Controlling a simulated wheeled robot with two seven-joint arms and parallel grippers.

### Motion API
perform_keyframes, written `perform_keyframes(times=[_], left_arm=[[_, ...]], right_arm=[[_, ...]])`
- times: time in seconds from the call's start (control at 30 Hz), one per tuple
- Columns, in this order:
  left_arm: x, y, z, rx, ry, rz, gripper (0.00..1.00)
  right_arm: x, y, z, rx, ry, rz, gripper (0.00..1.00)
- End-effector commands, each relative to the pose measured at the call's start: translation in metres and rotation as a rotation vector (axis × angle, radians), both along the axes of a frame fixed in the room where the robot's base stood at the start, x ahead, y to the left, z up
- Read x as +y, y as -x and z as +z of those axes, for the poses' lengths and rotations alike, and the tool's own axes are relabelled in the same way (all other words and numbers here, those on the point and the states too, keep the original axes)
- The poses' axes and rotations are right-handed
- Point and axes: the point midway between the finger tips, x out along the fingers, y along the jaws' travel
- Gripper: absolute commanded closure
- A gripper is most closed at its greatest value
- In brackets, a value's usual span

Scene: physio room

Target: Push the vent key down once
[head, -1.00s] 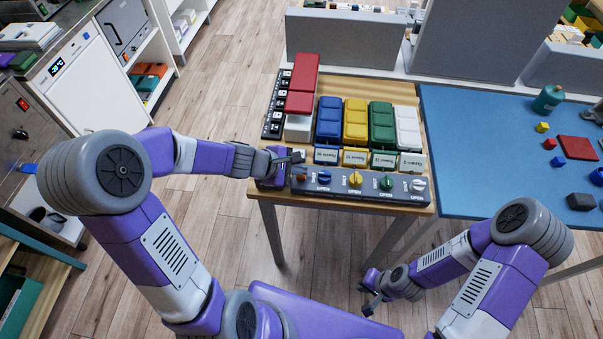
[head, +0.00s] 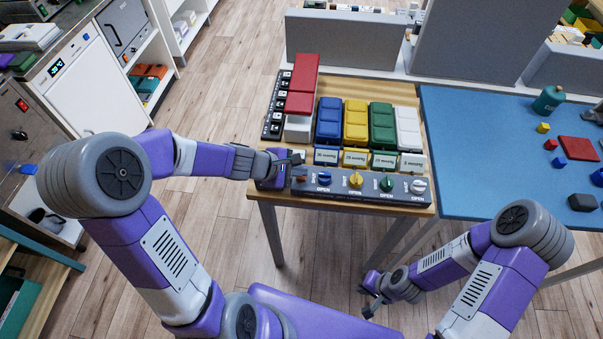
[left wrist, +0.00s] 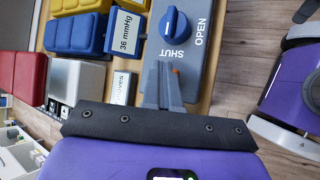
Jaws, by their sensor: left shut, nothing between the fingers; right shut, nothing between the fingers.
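A grey control panel (head: 340,190) runs along the table's front edge, with blue (head: 324,177), yellow (head: 356,180), green (head: 386,184) and white (head: 418,186) knobs. A small orange-brown key (head: 301,179), likely the vent key, is at its left end; no label on it is readable. My left gripper (head: 296,160) is shut and empty at that end. In the left wrist view, its closed fingers (left wrist: 163,82) lie over the panel beside a bit of orange (left wrist: 175,71), mostly hidden; I cannot tell if they touch. My right gripper (head: 371,302) is shut and empty, low in front of the table.
Blue (head: 329,118), yellow (head: 355,120), green (head: 381,124) and white (head: 407,127) pads stand behind the panel with label plates; the blue one reads 36 mmHg in the wrist view. Red-topped blocks (head: 304,72) stand at the left. A blue mat (head: 480,150) with small objects is at the right.

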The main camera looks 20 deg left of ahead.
Motion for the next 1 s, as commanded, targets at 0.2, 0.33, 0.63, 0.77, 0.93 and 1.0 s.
perform_keyframes(times=[0.2, 0.33, 0.63, 0.77, 0.93, 1.0], left_arm=[[0.000, 0.000, 0.013, 0.002, 0.000, 0.001, 1.00], [0.000, 0.000, 0.018, 0.000, 0.001, 0.001, 1.00], [0.000, 0.000, 0.017, 0.000, 0.000, 0.000, 1.00], [0.000, 0.000, 0.023, 0.000, 0.000, 0.000, 1.00], [0.000, 0.000, 0.041, -0.001, -0.001, -0.001, 1.00], [0.000, 0.000, 0.048, -0.001, -0.001, -0.001, 1.00]], right_arm=[[0.000, 0.000, 0.012, 0.000, 0.000, 0.000, 1.00], [0.000, 0.000, 0.016, 0.000, 0.000, 0.000, 1.00], [0.000, 0.000, 0.015, 0.000, 0.000, 0.000, 1.00], [0.000, 0.000, 0.021, 0.000, 0.000, 0.000, 1.00], [0.000, 0.000, 0.037, 0.000, 0.000, 0.000, 1.00], [0.000, 0.000, 0.044, 0.000, 0.000, 0.000, 1.00]])
